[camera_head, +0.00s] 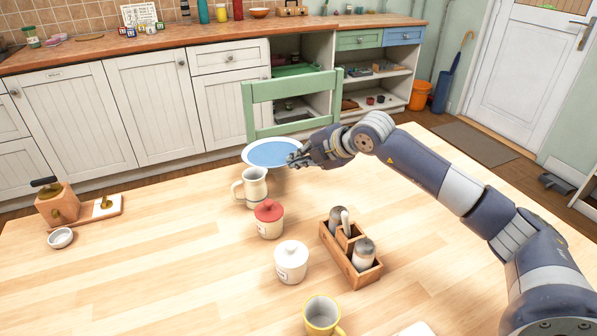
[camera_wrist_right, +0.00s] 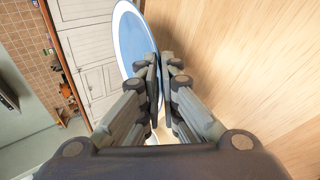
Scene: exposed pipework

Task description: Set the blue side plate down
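The blue side plate (camera_head: 270,152), blue with a white rim, is at the far edge of the wooden table, in front of the green chair. My right gripper (camera_head: 297,159) is at the plate's right side. In the right wrist view, the fingers (camera_wrist_right: 160,85) are close together on the rim of the plate (camera_wrist_right: 131,38). The plate looks roughly level in the head view; I cannot tell whether it touches the table (camera_head: 160,250). My left gripper is not in view.
A cream jug (camera_head: 252,188) stands just in front of the plate. A red-lidded jar (camera_head: 268,219), a white jar (camera_head: 291,262), a yellow mug (camera_head: 322,316) and a wooden condiment caddy (camera_head: 352,258) stand nearer. The green chair (camera_head: 293,88) is behind. The table's left middle is clear.

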